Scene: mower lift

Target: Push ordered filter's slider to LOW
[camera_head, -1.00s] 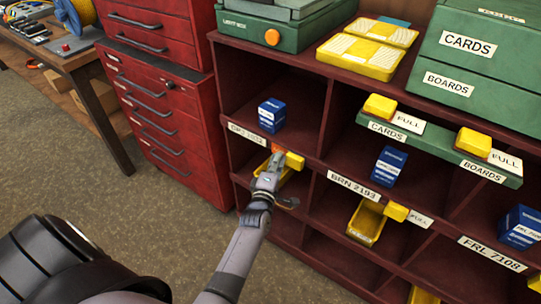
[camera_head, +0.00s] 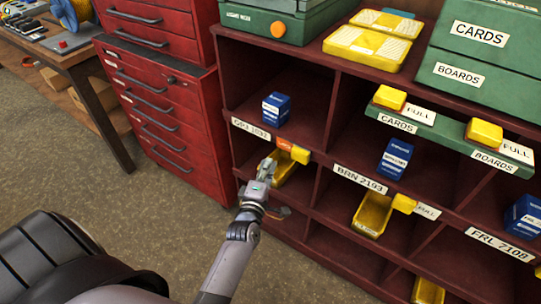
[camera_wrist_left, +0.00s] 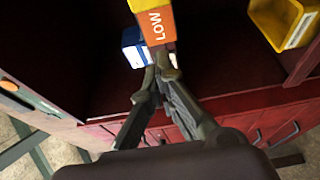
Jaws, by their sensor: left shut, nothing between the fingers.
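The slider of the upper left bay is a yellow block (camera_head: 301,155) on the shelf edge, with an orange face (camera_head: 285,145) showing to its left. In the left wrist view the orange face (camera_wrist_left: 155,27) reads LOW, and no FULL plate shows beside this block. My left gripper (camera_head: 267,166) is shut and empty, just left of and below the slider. In the wrist view its closed fingertips (camera_wrist_left: 160,68) lie just under the orange face; I cannot tell whether they touch it. A blue filter box (camera_head: 276,108) stands in the bay above. My right gripper is out of view.
Another slider (camera_head: 404,203) below label BRN 2193 (camera_head: 360,179) shows FULL. Yellow bins (camera_head: 372,214) sit in lower bays. The CARDS and BOARDS ledge (camera_head: 440,133) juts out at right. A red drawer cabinet (camera_head: 165,110) stands at left; floor before it is clear.

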